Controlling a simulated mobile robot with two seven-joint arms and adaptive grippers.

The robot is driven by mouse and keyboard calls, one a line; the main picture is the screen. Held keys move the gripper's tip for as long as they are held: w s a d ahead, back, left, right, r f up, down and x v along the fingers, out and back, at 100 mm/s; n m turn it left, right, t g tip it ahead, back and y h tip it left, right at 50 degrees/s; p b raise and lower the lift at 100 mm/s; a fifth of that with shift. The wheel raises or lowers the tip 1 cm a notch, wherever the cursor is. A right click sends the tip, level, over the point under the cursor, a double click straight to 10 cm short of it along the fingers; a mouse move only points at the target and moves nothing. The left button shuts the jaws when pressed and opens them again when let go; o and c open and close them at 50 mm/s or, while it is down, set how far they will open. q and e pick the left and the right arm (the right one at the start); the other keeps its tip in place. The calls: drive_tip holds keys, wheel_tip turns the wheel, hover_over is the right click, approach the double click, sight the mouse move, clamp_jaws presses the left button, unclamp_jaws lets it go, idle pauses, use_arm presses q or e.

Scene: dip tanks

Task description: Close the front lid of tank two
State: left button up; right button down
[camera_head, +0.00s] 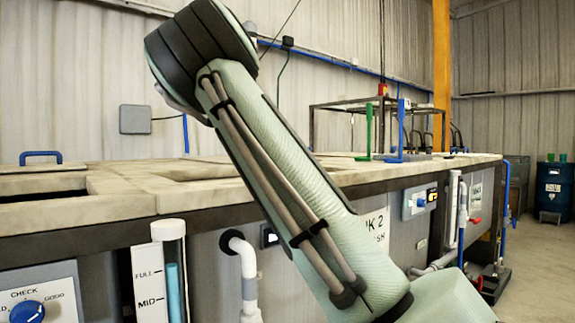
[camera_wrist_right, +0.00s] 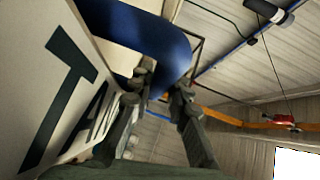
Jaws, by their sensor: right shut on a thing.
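The tank 2 sign (camera_head: 377,230) is on the tank-line front in the head view, partly hidden by my right arm. The pale tank tops (camera_head: 140,186) run along the line, with a recessed opening behind my arm. In the right wrist view a thick blue handle (camera_wrist_right: 165,40) arches over my right gripper (camera_wrist_right: 163,82), whose dark fingers are shut on it. A white panel with large dark letters (camera_wrist_right: 65,90) is close on the left there. The lid's angle cannot be told. My right gripper is hidden in the head view; my left gripper is not in view.
A lid with a blue handle (camera_head: 40,157) lies at the far left, beside a dark opening (camera_head: 45,195). Green (camera_head: 369,130) and blue (camera_head: 400,130) uprights stand farther along. Pipes (camera_head: 247,270) and a level gauge (camera_head: 172,265) line the front.

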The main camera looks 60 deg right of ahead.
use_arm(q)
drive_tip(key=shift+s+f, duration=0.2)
use_arm(e)
drive_tip(key=shift+s+f, duration=0.2)
drive_tip(key=shift+f, duration=0.1)
drive_tip(key=c, duration=1.7)
unclamp_jaws()
drive_tip(key=shift+r, duration=0.1)
drive_tip(key=shift+c, duration=0.2)
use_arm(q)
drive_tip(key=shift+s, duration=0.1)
use_arm(e)
drive_tip(key=o, duration=0.3)
drive_tip(key=shift+s+r, duration=0.1)
drive_tip(key=shift+a, duration=0.15)
drive_tip(key=shift+v, duration=3.95)
drive_tip(key=shift+r, duration=0.1)
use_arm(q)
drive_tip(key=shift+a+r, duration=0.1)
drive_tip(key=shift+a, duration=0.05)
